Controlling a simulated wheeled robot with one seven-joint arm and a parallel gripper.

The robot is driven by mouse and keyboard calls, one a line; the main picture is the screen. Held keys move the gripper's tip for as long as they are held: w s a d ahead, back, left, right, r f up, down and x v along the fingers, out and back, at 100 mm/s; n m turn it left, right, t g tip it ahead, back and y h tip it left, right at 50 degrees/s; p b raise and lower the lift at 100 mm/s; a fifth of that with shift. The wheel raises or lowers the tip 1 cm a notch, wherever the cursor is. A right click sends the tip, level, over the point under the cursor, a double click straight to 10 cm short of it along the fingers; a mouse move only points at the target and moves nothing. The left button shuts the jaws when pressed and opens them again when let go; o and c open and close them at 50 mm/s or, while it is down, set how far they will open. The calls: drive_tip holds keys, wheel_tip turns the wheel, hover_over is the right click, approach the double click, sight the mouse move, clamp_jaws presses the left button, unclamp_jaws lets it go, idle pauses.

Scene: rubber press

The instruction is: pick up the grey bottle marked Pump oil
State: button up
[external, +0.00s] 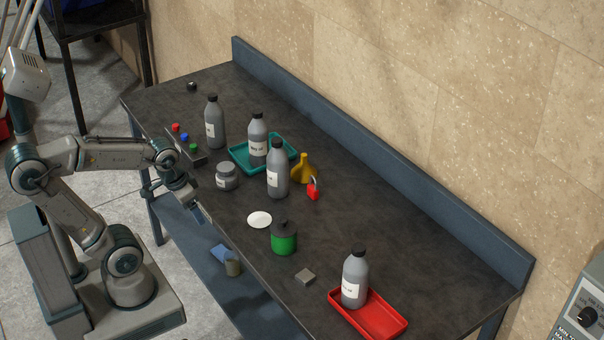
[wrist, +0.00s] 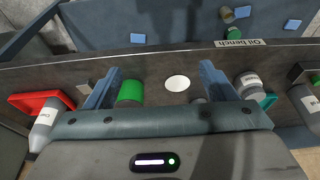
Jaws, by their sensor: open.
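Several grey bottles with black caps and white labels stand on the bench. One is at the back left (external: 215,128), one in the teal tray (external: 257,150), one near the middle (external: 277,183) and one in the red tray (external: 352,285). The label print is too small to tell which reads Pump oil. The wrist view shows a grey bottle by the red tray (wrist: 46,124) and another at the right edge (wrist: 300,106). My gripper (external: 203,214) is open and empty at the bench's front edge, apart from every bottle; its spread fingers show in the wrist view (wrist: 158,70).
A grey jar (external: 227,182), white disc (external: 260,219), green can (external: 284,243) and grey block (external: 305,277) lie near the front. A yellow funnel (external: 305,173) and red padlock (external: 313,192) are behind. The bench's back right is clear.

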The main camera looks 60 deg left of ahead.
drive_tip(key=w+a+r+n+p, duration=0.1)
drive_tip(key=w+r+n, duration=0.4)
drive_tip(key=w+r, duration=0.3)
wheel_tip(320, 180, up, 4)
drive_tip(key=n+g+p, duration=0.3)
drive_tip(key=n+p, duration=0.1)
drive_tip(key=n, duration=1.2)
hover_over(277, 139)
drive_tip(key=f, duration=0.8)
drive_tip(key=shift+w+d, duration=0.1)
drive_tip(key=shift+w, duration=0.1)
drive_tip(key=f, duration=0.1)
drive_tip(key=f+p, duration=0.1)
drive_tip(key=f, duration=0.2)
drive_tip(key=shift+s+f+p, duration=0.25)
drive_tip(key=shift+s+p, duration=0.1)
drive_tip(key=shift+p, duration=0.05)
drive_tip(key=shift+f, duration=0.55)
drive_tip(key=shift+w, duration=0.1)
clamp_jaws()
